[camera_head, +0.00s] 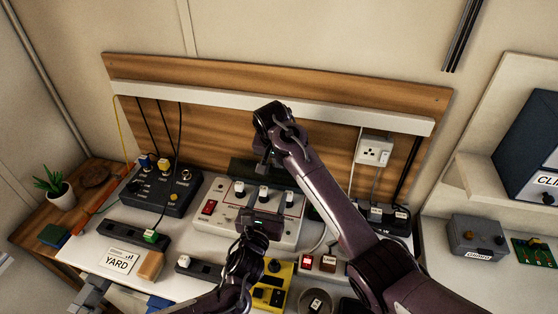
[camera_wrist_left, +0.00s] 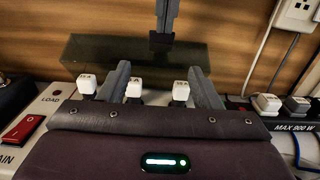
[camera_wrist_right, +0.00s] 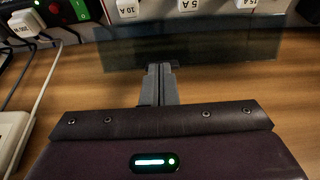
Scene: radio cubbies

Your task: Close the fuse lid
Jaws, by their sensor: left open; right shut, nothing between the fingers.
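The fuse lid is a dark see-through panel (camera_head: 243,168) standing raised along the back of the white fuse box (camera_head: 206,226). It shows behind the fuses in the left wrist view (camera_wrist_left: 100,52) and from its wall side in the right wrist view (camera_wrist_right: 215,54). White fuses (camera_head: 263,191) stand uncovered on the box. My left gripper (camera_wrist_left: 158,70) is open over the front of the box, fingers pointing at the fuse row. My right gripper (camera_wrist_right: 158,68) is shut and empty on the wall side of the lid, fingertips close to it; contact is unclear.
A dark control box (camera_head: 165,195) stands left of the fuse box, and a yellow device (camera_head: 272,288) in front. A wooden backboard (camera_head: 190,90) with a white rail rises close behind. A socket (camera_head: 374,150) and cables are at the right.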

